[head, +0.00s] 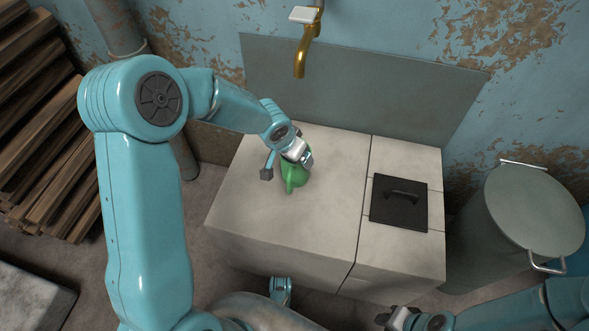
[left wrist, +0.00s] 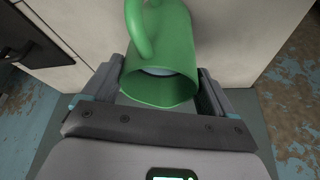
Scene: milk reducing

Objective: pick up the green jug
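The green jug (head: 293,176) stands on the pale countertop in the head view, partly hidden by my left gripper (head: 286,166). One finger is on each side of the jug, and a gap shows at the left finger. In the left wrist view, the jug (left wrist: 172,50) is between the fingers of my left gripper (left wrist: 162,88), its mouth facing the camera and its handle at the upper left. Something pale shows inside the mouth. My right gripper (head: 398,318) is at the lower edge of the head view, away from the jug; its finger gap is unclear.
The countertop (head: 325,220) is clear around the jug. A black square lid with a handle (head: 400,203) lies at its right. A brass tap (head: 303,55) hangs above the back. A grey bin (head: 490,240) stands at right, stacked wood (head: 45,130) at left.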

